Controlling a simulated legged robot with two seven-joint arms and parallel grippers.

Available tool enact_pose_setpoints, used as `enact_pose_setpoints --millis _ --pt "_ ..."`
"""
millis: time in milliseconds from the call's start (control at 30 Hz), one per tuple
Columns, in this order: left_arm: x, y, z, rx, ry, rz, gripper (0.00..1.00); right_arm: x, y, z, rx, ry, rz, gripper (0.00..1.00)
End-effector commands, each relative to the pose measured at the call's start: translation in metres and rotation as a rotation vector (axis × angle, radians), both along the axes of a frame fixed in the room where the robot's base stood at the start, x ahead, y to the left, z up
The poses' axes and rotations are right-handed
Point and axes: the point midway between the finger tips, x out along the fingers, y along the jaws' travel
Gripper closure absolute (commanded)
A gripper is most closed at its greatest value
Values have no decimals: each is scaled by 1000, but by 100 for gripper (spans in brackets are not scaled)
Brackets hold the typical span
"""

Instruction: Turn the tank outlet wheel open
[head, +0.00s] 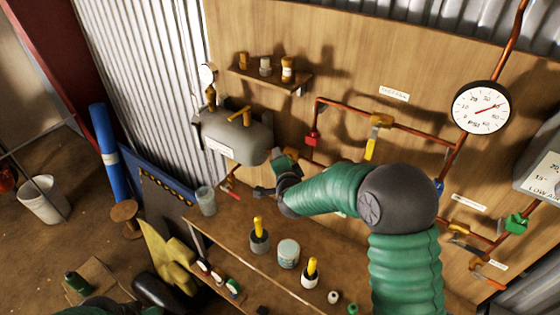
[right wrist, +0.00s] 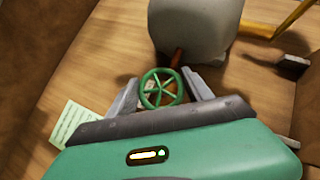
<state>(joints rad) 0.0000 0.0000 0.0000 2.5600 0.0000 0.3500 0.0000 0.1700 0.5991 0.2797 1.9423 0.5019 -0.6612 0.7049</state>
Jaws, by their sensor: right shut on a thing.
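The grey tank (head: 240,138) is fixed to the wooden wall at left of centre, and its lower part also shows in the right wrist view (right wrist: 195,28). The green spoked outlet wheel (right wrist: 161,88) is on a reddish pipe below the tank. My right gripper (right wrist: 161,79) has a finger on each side of the wheel and is shut on it. In the head view my right gripper (head: 264,173) is just below and right of the tank; the wheel is hidden there. My left gripper is not in view.
Below is a wooden bench (head: 225,236) with a cup (head: 288,253) and yellow-handled tools. A small shelf (head: 270,80) with jars is above the tank. Copper pipes (head: 345,103) with valves and a pressure gauge (head: 481,107) are on the wall at right.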

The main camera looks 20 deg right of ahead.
Motion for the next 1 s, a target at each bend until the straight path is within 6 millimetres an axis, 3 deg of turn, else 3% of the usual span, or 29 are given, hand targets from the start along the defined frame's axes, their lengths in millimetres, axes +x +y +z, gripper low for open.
enact_pose_setpoints --millis 33,267,300,433,767,867,1000 --pt "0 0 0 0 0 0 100 1 -7 3 -4 -9 -14 81" --pt "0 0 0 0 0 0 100 2 -8 4 -5 -11 -15 81" --pt "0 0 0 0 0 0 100 2 -7 4 -5 -12 -14 36" --pt "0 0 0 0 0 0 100 1 -5 3 -4 -9 -10 20" --pt "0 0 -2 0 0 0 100 -2 1 4 -3 -7 -4 20" --pt "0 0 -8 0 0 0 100 -14 4 8 -4 -9 -3 20" --pt "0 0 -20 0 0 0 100 -47 9 20 -5 -11 -3 20"
